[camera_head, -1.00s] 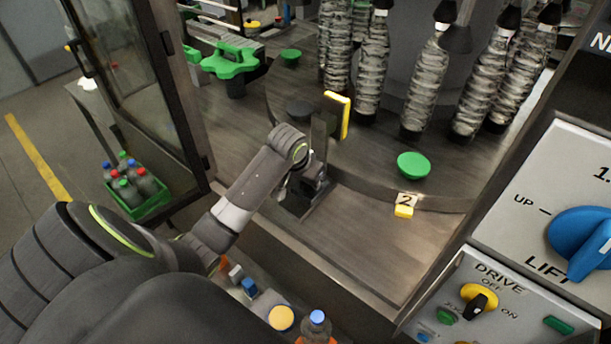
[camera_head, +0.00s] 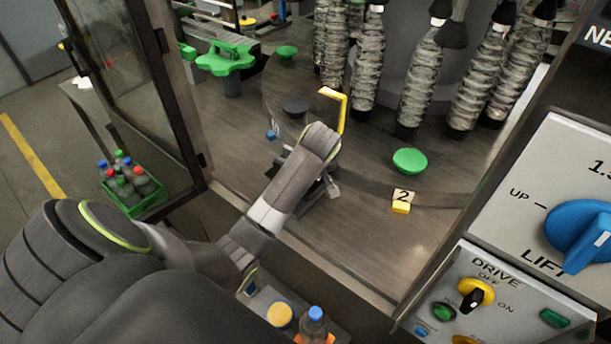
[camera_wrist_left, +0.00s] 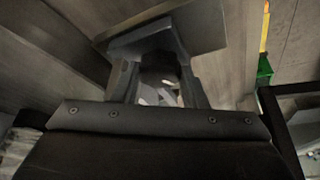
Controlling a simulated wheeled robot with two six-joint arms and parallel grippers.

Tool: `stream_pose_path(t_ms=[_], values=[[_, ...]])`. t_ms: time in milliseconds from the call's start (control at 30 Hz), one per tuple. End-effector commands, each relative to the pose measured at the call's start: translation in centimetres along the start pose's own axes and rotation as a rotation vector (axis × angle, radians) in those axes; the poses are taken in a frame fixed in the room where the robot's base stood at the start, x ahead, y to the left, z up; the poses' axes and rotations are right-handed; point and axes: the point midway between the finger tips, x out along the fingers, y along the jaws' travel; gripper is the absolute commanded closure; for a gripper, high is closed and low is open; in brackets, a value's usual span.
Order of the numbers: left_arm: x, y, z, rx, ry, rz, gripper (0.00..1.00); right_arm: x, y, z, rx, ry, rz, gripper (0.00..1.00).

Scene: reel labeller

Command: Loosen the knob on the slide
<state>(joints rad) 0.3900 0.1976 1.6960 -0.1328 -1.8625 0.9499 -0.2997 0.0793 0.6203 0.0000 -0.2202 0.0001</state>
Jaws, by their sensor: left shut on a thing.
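My left gripper (camera_wrist_left: 158,62) is shut on a dark grey part at the slide, which I take to be the knob. Its fingers and the bracket hide most of that part, so its shape and turn cannot be told. In the wrist view a flat grey plate (camera_wrist_left: 170,32) lies just beyond the fingertips. In the head view my left wrist covers the slide, and only a yellow-edged upright guide (camera_head: 341,112) and grey metal pieces (camera_head: 328,189) show around it. My right gripper is not in view.
A green disc (camera_head: 410,160) and a yellow marker labelled 2 (camera_head: 401,206) are on the machine table to the right. A glass door (camera_head: 135,80) stands open at left. A control panel (camera_head: 500,300) is at lower right.

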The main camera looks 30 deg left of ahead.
Motion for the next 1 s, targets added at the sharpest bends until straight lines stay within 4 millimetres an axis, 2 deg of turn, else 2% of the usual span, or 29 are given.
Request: stream_pose_path(t_ms=[333,900,933,1000], values=[[-0.14,0.24,-0.17,-0.136,0.004,-0.052,0.84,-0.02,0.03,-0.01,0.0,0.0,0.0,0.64],[-0.1,0.22,-0.16,-0.162,0.004,-0.064,0.84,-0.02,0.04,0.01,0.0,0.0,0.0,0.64],[-0.1,0.22,-0.16,-0.162,0.003,-0.064,0.57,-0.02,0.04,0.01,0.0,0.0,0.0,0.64],[-0.09,0.21,-0.14,-0.161,0.003,-0.064,0.52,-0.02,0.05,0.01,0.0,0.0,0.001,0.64]])
